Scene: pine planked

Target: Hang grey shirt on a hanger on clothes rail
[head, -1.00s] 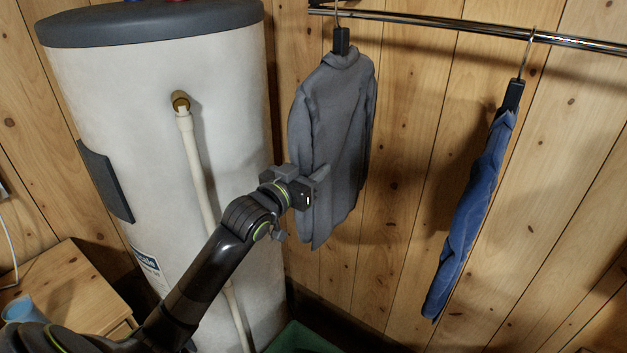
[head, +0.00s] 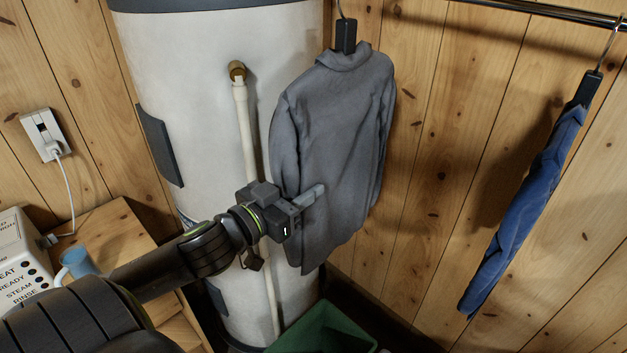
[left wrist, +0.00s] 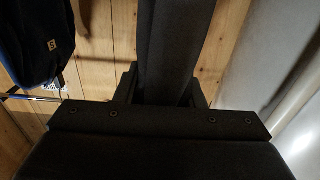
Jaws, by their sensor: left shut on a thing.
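The grey shirt (head: 335,130) hangs upright below a black hanger (head: 346,36) in the head view. The hanger's hook runs out of the top of the picture, so I cannot see whether it is on the clothes rail (head: 545,10). My left gripper (head: 308,197) is shut on the grey shirt at its left side, in front of the water heater. In the left wrist view, dark grey cloth of the shirt (left wrist: 166,50) runs between the fingers. My right gripper is not in view.
A blue garment (head: 525,210) hangs from the rail at the right. A white water heater (head: 190,110) with a pipe (head: 247,130) stands behind my left gripper. A green crate (head: 325,330) is below. A small wooden stand (head: 105,235) with a blue mug (head: 78,263) is at the left.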

